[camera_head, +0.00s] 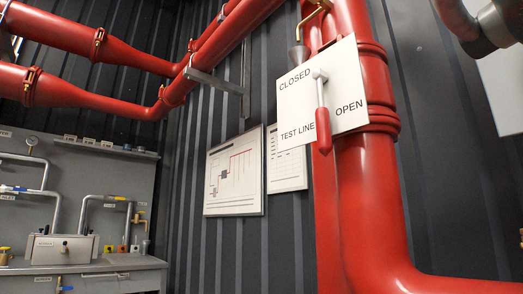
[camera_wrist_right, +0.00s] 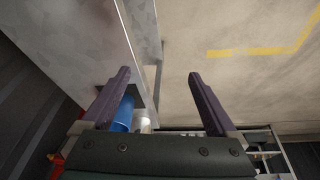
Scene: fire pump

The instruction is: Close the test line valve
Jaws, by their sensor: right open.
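The test line valve has a lever with a red handle (camera_head: 322,125) that hangs down from its pivot, tilted slightly. It sits in front of a white sign (camera_head: 345,88) marked CLOSED at upper left, OPEN at right and TEST LINE below. The handle points down, near the end of the TEST LINE lettering. My right gripper (camera_wrist_right: 158,85) shows in the right wrist view with its two fingers wide apart and nothing between them. It is not in the head view, and the valve is not in the wrist view. My left gripper is in neither view.
A thick red pipe (camera_head: 370,200) runs behind the sign and bends right at the bottom. Framed sheets hang on the dark corrugated wall (camera_head: 235,175). A workbench (camera_head: 80,268) with taps stands at left. The wrist view shows floor with a yellow line (camera_wrist_right: 250,52) and a blue object (camera_wrist_right: 123,115).

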